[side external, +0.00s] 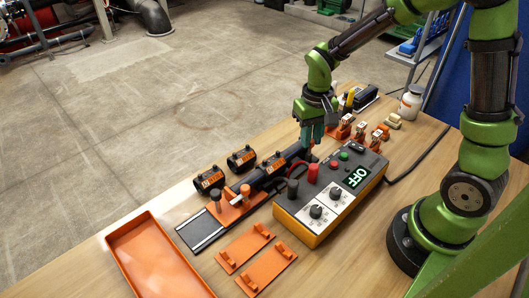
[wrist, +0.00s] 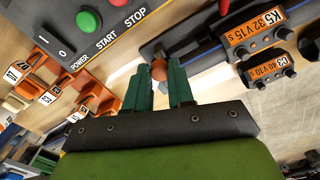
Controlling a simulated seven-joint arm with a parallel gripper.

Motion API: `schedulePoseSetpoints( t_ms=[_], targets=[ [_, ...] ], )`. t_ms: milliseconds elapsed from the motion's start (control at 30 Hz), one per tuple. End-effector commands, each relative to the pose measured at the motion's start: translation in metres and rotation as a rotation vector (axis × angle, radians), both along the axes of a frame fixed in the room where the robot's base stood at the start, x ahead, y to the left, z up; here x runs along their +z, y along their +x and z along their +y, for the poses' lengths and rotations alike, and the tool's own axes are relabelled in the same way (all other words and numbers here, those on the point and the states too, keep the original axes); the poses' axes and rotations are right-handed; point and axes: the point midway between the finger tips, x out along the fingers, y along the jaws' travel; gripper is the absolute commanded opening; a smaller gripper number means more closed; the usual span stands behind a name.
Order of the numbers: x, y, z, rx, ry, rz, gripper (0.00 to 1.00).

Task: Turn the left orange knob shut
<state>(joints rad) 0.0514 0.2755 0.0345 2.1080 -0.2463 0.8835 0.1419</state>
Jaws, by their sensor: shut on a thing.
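My gripper (side external: 312,140) points down at the right end of the dark pipe assembly (side external: 265,180) in the side view. In the wrist view its teal fingers (wrist: 167,78) are closed around a small round orange knob (wrist: 158,70), which shows between the fingertips. The fingers hide this knob in the side view. A second orange knob (side external: 245,190) stands upright on the orange clamp at the left end of the pipe, well apart from my gripper. How far the held knob is turned cannot be told.
A control box (side external: 357,176) reading OFF stands close in front of the pipe. Black fittings (side external: 209,180) lie behind it. Small labelled orange clips (side external: 362,132) stand right of my gripper. Two orange brackets (side external: 245,244) and an orange tray (side external: 114,250) lie at the left.

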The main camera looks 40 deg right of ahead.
Motion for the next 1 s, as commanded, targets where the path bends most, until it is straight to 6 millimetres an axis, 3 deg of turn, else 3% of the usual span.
schedulePoseSetpoints(
  t_ms=[600, 1000],
  targets=[
    [0.0012, 0.0001, -0.0001, 0.564, 0.001, -0.001, 0.0],
    [0.0013, 0.0001, 0.0, 0.791, 0.0, -0.001, 0.0]
  ],
)
